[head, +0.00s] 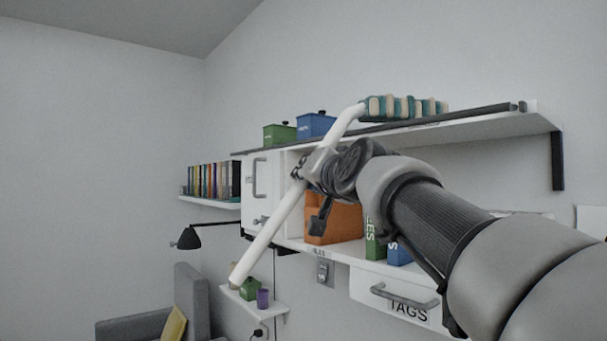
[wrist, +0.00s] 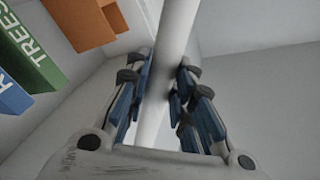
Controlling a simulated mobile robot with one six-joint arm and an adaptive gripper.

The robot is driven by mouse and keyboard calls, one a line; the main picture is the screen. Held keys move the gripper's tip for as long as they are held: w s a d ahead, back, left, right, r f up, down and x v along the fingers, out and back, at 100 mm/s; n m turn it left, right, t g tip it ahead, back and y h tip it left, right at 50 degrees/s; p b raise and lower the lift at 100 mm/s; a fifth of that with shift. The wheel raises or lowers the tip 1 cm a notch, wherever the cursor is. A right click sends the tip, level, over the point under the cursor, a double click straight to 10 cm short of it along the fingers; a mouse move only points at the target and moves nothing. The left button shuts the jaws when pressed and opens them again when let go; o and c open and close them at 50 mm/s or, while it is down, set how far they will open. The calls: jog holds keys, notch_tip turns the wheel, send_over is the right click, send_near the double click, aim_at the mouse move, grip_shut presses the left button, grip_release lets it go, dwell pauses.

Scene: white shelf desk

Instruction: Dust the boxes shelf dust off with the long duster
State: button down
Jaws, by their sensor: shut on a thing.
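The long duster has a white, bent handle (head: 272,226) and a striped teal and cream head (head: 405,107). In the head view the handle slopes from the small lower shelf's area up to the right. Its head is at the top shelf (head: 480,124); I cannot tell whether it touches the surface. My gripper (head: 312,172) is shut on the handle, and the wrist view shows the fingers (wrist: 164,95) on both sides of it. A green box (head: 279,133) and a blue box (head: 316,125) stand on the top shelf, left of the duster head. I see no dust clearly.
Below are a white cabinet (head: 262,183), an orange box (head: 340,222), green and blue binders and a TAGS drawer (head: 398,304). Books (head: 213,181) stand on a left shelf. A black lamp (head: 189,238) and a small shelf (head: 262,303) with a purple cup are lower left.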

jog(key=shift+w+d+b, duration=0.4)
jog(key=shift+w+d, duration=0.05)
jog(key=shift+d, duration=0.2)
jog(key=shift+s+a+p, duration=0.5)
jog(key=shift+s+a, duration=0.05)
jog(key=shift+a, duration=0.2)
jog(key=shift+w+d+b, duration=0.55)
jog(key=shift+d, duration=0.25)
jog(key=shift+r+p, duration=1.05)
jog(key=w+a+p, duration=0.2)
jog(key=w, duration=0.1)
jog(key=shift+a, duration=0.1)
jog(key=shift+f+b, duration=0.65)
jog(key=shift+f, duration=0.35)
